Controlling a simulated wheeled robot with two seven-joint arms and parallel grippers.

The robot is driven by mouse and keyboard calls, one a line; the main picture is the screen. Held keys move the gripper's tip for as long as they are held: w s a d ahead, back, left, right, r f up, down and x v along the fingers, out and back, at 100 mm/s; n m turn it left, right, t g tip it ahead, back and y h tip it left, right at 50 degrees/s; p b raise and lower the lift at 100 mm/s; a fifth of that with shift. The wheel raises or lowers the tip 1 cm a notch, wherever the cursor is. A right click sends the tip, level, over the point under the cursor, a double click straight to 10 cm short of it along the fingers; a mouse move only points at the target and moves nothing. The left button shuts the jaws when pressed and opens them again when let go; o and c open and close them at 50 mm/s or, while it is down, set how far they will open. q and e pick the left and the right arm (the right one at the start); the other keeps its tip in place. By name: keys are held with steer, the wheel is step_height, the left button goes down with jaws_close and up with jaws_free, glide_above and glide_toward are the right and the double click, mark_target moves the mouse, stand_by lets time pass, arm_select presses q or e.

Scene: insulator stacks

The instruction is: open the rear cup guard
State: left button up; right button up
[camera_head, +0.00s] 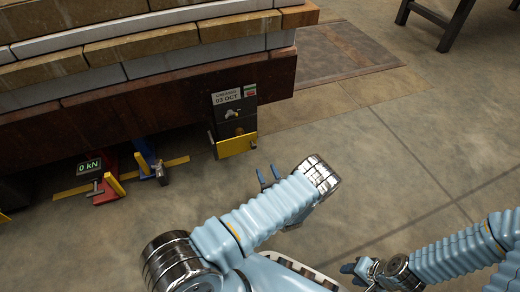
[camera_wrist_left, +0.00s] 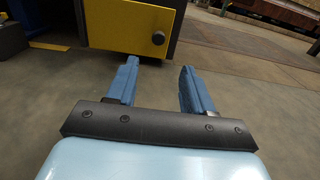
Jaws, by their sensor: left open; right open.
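A dark box (camera_head: 233,117) hangs at the end of the brown beam. A yellow panel (camera_head: 237,146), which looks like the cup guard, is at its lower front. In the left wrist view the yellow panel (camera_wrist_left: 125,22) is upright, with a small round knob (camera_wrist_left: 158,38) near its lower right corner. My left gripper (camera_head: 268,176) is open and empty, just right of the panel in the head view. Its two blue fingers (camera_wrist_left: 160,84) point toward the panel, apart from the knob. My right gripper (camera_head: 358,268) is open and empty at the bottom, far from the box.
A stack of pale and tan slabs (camera_head: 150,45) rests on the brown beam (camera_head: 150,98). A red device (camera_head: 104,190) with a "0 kN" display (camera_head: 89,166) and a blue device (camera_head: 149,160) stand on the floor at left.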

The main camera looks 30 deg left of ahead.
mark_target(254, 148)
arm_select(q)
steer(key=b+x, duration=0.1)
steer(key=x, duration=1.1)
steer(key=shift+a+b, duration=0.2)
steer(key=shift+b, duration=0.2)
steer(key=shift+c, duration=0.5)
jaws_close()
